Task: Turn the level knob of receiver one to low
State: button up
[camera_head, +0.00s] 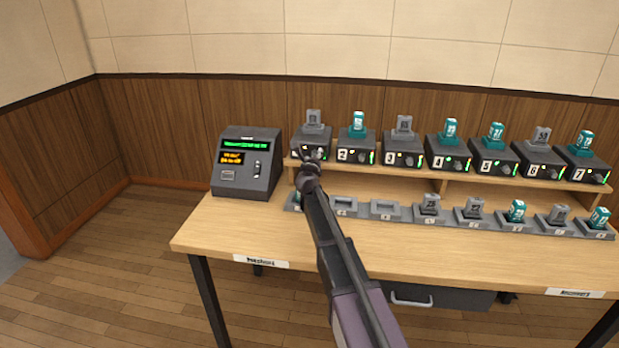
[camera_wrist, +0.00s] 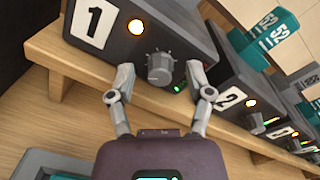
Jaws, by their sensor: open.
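Receiver one (camera_head: 310,145) is a dark box at the left end of the shelf, mostly behind my gripper in the head view. In the wrist view, receiver one (camera_wrist: 190,30) shows a white "1" label, a lit amber lamp and a lit green light. Its level knob (camera_wrist: 159,68) is grey and ribbed, with tick marks around its upper side. My gripper (camera_wrist: 162,80) is open, with one finger on each side of the knob's front. I cannot tell whether the fingers touch it. My gripper also shows in the head view (camera_head: 309,160).
Receiver two (camera_head: 356,145) stands close on the right, with more numbered receivers along the shelf (camera_head: 430,171). A dark console (camera_head: 245,160) with lit displays stands at the left. Several charging docks (camera_head: 385,210) line the table below the shelf. The table front (camera_head: 245,225) is clear.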

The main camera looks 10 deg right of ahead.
jog(key=s+a+m, duration=0.3)
jog(key=s+m, duration=0.2)
jog(key=s, duration=0.8)
jog(key=shift+s+a+m, duration=0.2)
jog(key=shift+a+m, duration=0.05)
jog(key=shift+m, duration=0.05)
dwell(0.6)
jog(key=c, duration=0.3)
jog(key=n, duration=0.8)
jog(key=n+h, duration=0.1)
jog(key=n, duration=0.3)
jog(key=shift+w+a+f+n+b, duration=0.1)
jog(key=shift+a+n+b, duration=0.25)
jog(key=shift+a+n, duration=0.05)
jog(key=shift+w, duration=0.15)
jog(key=x, duration=1.3)
jog(key=shift+w, duration=0.2)
